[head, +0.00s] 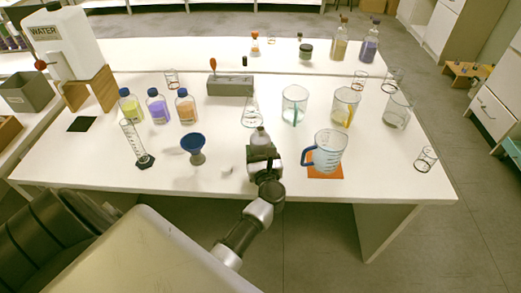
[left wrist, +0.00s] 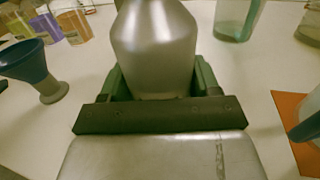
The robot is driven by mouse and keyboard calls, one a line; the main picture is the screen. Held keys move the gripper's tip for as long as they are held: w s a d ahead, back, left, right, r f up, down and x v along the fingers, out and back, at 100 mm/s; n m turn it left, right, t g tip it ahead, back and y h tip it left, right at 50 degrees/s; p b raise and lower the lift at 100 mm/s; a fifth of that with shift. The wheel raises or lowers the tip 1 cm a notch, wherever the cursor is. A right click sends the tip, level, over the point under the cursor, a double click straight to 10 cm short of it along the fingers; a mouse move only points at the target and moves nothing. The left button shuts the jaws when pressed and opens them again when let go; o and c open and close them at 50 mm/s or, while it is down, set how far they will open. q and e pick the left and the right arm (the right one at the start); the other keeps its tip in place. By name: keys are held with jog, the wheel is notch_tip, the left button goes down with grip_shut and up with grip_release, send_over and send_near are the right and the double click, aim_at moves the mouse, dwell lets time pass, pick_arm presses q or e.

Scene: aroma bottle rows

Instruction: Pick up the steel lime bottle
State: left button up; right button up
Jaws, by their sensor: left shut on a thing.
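A grey steel bottle (head: 260,135) stands near the front of the white table, mostly behind my left gripper (head: 262,153) in the head view. In the left wrist view the steel bottle (left wrist: 154,40) is large, with sloping shoulders, and its top is cut off by the frame. My left gripper (left wrist: 159,86) is shut on its body, with a green finger on each side. I see no label on it. Whether its base touches the table is hidden. My right gripper is not in view.
A blue funnel (head: 193,147) stands to the left and a blue-handled jug (head: 328,152) on an orange mat (head: 326,172) close to the right. A conical flask (head: 251,112) and grey block (head: 230,87) are behind. Coloured bottles (head: 157,107) stand back left.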

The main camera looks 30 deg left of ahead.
pick_arm(q)
jog(key=shift+c, duration=0.8)
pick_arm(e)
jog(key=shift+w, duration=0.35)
